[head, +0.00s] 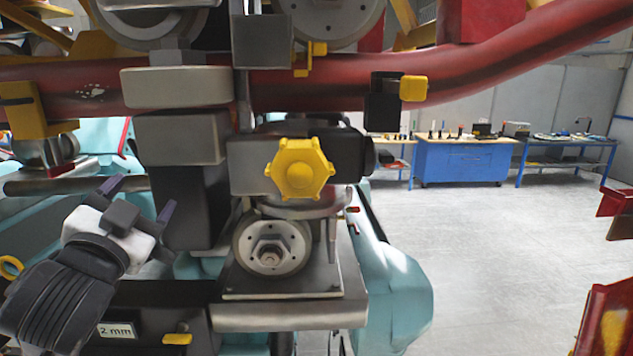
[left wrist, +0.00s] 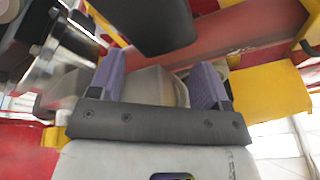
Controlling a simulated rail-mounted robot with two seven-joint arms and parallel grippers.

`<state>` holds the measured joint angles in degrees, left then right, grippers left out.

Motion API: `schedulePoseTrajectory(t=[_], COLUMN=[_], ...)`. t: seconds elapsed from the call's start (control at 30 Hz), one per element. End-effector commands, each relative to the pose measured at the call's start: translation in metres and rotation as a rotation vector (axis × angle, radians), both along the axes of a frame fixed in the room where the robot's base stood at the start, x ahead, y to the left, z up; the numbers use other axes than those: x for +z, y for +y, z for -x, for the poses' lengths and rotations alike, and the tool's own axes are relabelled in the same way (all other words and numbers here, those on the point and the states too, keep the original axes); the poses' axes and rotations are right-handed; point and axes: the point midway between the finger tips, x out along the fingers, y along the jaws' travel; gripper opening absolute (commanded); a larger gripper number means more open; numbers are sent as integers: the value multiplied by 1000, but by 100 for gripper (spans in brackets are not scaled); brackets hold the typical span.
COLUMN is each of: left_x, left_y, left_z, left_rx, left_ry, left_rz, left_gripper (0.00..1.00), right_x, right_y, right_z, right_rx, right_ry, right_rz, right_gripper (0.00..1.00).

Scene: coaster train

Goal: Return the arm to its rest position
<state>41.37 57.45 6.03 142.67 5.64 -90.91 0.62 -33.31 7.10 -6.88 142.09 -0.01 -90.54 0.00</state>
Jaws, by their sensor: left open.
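My left gripper (head: 140,198) is at the lower left in the head view, in front of the coaster's undercarriage. Its two purple fingers point up and to the right, apart from each other. In the left wrist view the gripper (left wrist: 160,84) shows its two purple fingers spread, with no held object visible between them. A grey block lies beyond the fingers there; whether they touch it I cannot tell. My right gripper is not in either view.
A red rail (head: 520,48) crosses the top of the head view. A yellow knob (head: 300,168) and a round wheel hub (head: 271,247) stand at the centre, close to the left arm. A blue workbench (head: 465,162) is far back.

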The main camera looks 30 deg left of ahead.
Motion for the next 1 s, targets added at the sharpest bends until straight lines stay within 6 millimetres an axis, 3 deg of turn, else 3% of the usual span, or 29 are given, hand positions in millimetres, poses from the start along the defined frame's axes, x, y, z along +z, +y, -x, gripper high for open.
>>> schedulePoseTrajectory(t=[0.1, 0.2, 0.37, 0.5, 0.6, 0.7, 0.8, 1.0], left_x=[-67, -132, -240, -329, -383, -424, -454, -487], left_y=[-22, -46, -91, -134, -166, -192, -212, -228], left_z=[-41, -62, -66, -40, -6, 34, 73, 136], left_rx=[-72, -130, -210, -265, -291, -298, -286, -238], left_ry=[154, 289, 515, 718, 860, 983, 1087, 1231], left_rz=[71, 150, 294, 440, 552, 657, 746, 849], left_gripper=[71, 71, 71, 71, 71, 71, 71, 71], right_x=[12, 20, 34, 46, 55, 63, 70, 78], right_y=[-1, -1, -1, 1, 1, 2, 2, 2], right_z=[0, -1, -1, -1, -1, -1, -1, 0], right_rx=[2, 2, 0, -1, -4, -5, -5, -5], right_ry=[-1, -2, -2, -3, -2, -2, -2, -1], right_rz=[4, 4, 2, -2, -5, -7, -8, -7], right_gripper=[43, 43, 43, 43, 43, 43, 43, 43])
